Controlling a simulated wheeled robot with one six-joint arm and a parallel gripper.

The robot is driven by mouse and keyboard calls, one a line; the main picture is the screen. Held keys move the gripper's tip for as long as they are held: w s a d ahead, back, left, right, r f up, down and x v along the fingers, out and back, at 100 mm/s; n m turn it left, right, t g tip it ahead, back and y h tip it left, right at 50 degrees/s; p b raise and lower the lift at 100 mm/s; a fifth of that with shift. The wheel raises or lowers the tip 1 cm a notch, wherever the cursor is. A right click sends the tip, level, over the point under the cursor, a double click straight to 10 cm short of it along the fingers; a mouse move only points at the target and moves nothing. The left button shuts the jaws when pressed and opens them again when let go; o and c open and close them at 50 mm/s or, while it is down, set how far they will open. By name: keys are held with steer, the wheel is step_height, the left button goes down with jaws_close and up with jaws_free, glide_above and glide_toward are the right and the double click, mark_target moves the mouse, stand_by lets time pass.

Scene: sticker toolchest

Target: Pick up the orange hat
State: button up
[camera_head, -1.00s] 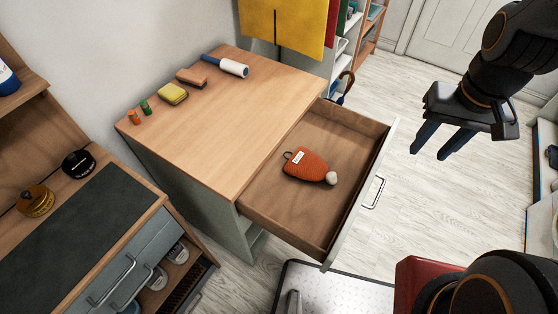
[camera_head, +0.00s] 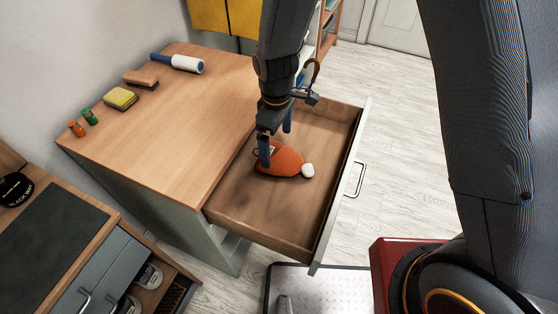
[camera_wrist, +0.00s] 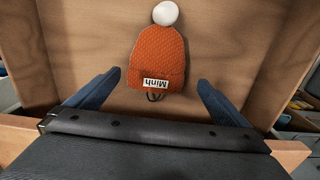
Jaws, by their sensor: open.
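The orange knit hat (camera_head: 281,161) lies flat in the open wooden drawer (camera_head: 244,213). It has a white pompom at its right end in the head view. In the wrist view the hat (camera_wrist: 157,58) has its pompom at the top and a white label reading "Minh" near its brim. My gripper (camera_head: 275,143) is over the hat's brim end, pointing down into the drawer. In the wrist view its blue fingers (camera_wrist: 155,94) are spread wide, one on each side below the brim, with nothing between them held. The exact height above the hat is hard to tell.
The drawer's walls surround the hat, with bare floor in front of it. On the wooden top stand a lint roller (camera_head: 178,63), a brush (camera_head: 141,79), a yellow sponge (camera_head: 120,98) and small green and orange bottles (camera_head: 77,128).

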mark_target(278, 157)
steer(key=shift+w+d+f+p, duration=0.1)
steer(key=shift+f+p, duration=0.3)
steer(key=shift+f, duration=1.45)
steer(key=shift+w+d+f+p, duration=0.1)
steer(key=shift+f+p, duration=0.3)
steer(key=shift+f, duration=1.45)
steer(key=c, duration=0.8)
steer(key=shift+s, duration=0.1)
steer(key=shift+r, duration=0.15)
